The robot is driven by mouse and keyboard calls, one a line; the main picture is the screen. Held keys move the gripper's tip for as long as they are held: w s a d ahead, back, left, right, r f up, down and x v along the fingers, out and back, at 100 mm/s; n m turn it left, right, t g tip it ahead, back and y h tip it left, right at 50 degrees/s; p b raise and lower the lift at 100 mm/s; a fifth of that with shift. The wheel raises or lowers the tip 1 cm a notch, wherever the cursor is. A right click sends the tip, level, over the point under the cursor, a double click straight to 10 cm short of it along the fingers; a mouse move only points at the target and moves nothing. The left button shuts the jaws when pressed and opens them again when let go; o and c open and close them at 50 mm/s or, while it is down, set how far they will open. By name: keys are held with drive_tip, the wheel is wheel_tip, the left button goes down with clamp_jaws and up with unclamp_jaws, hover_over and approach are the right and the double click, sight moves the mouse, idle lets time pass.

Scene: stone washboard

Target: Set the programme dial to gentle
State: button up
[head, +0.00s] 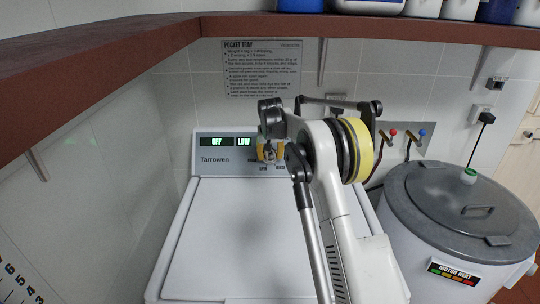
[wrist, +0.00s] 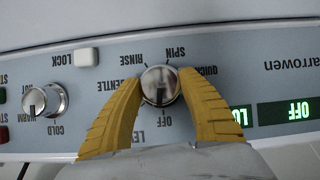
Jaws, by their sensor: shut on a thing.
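The programme dial (wrist: 161,85) is a round silver knob on the washer's grey panel, upside down in the wrist view. Printed words around it include QUICK, SPIN, RINSE and GENTLE (wrist: 117,87); GENTLE is partly covered by the left finger. In the head view my gripper (head: 270,153) is at the panel and mostly hides the dial.
A second knob (wrist: 45,100) marked COLD, WARM and HOT and a white LOCK button (wrist: 86,57) sit beside the dial. Green displays read OFF (head: 216,141) and LOW (head: 243,141). A brown shelf (head: 265,28) hangs above; a grey-lidded drum (head: 463,200) stands at right.

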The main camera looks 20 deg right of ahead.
drive_tip(key=m+t+y+p, duration=0.1)
drive_tip(key=m, duration=0.2)
drive_tip(key=shift+d+y, duration=0.1)
drive_tip(key=shift+y, duration=0.3)
drive_tip(key=m+t, duration=0.1)
drive_tip(key=m, duration=0.1)
drive_tip(key=m+t+y, duration=0.1)
drive_tip(key=shift+s+f+m+y, duration=0.1)
drive_tip(key=shift+f+m+y, duration=0.05)
drive_tip(key=shift+m+y, duration=0.2)
drive_tip(key=m+t+y+b, duration=0.1)
drive_tip(key=m+t, duration=0.1)
drive_tip(key=m, duration=0.2)
drive_tip(key=shift+f+b, duration=0.1)
drive_tip(key=shift+b, duration=0.25)
drive_tip(key=m+t+b, duration=0.1)
drive_tip(key=m+t, duration=0.1)
drive_tip(key=m, duration=0.2)
drive_tip(key=shift+b, duration=0.35)
drive_tip(key=shift+m+t, duration=0.3)
drive_tip(key=shift+m, duration=0.05)
drive_tip(key=o, duration=1.2)
